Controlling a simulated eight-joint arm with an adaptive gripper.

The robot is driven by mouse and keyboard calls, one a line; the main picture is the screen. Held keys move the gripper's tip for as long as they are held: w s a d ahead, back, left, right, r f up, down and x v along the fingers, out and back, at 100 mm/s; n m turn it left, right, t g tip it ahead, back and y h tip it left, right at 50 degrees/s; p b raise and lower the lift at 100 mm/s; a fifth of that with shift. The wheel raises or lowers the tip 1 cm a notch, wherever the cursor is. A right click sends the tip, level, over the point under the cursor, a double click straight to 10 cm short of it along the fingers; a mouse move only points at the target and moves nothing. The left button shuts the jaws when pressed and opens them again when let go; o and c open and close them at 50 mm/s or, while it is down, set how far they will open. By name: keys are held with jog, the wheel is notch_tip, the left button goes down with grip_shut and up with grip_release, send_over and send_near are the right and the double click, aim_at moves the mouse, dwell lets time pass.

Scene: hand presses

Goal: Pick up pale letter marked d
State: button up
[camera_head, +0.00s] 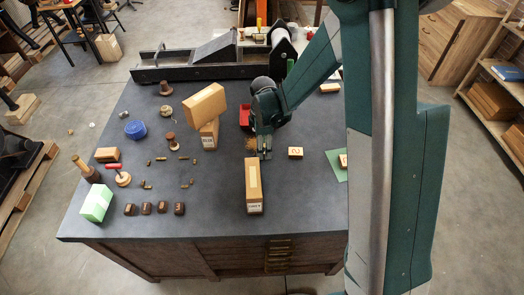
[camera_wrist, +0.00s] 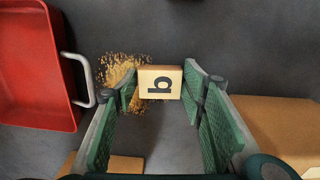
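A pale block with a dark letter (camera_wrist: 160,83) lies on the table between the fingertips of my gripper (camera_wrist: 158,86) in the wrist view. The letter has a stem and a bowl and is turned in the picture, so I cannot be sure whether it is a d or a similar letter. The fingers are spread on either side of the block, close to its edges; I see no clear grip. In the head view my gripper (camera_head: 264,153) points down at the tabletop and the block between its fingers is hidden.
A red tray (camera_wrist: 35,70) with a pale handle and some sawdust (camera_wrist: 118,70) are at left. A long wooden box (camera_head: 254,188) stands close in front of my gripper. Another pale letter block (camera_head: 295,152) lies to the right. Stacked wooden boxes (camera_head: 205,103) stand to the left.

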jog(key=c, duration=0.4)
jog(key=shift+r, duration=0.2)
jog(key=shift+r, duration=4.8)
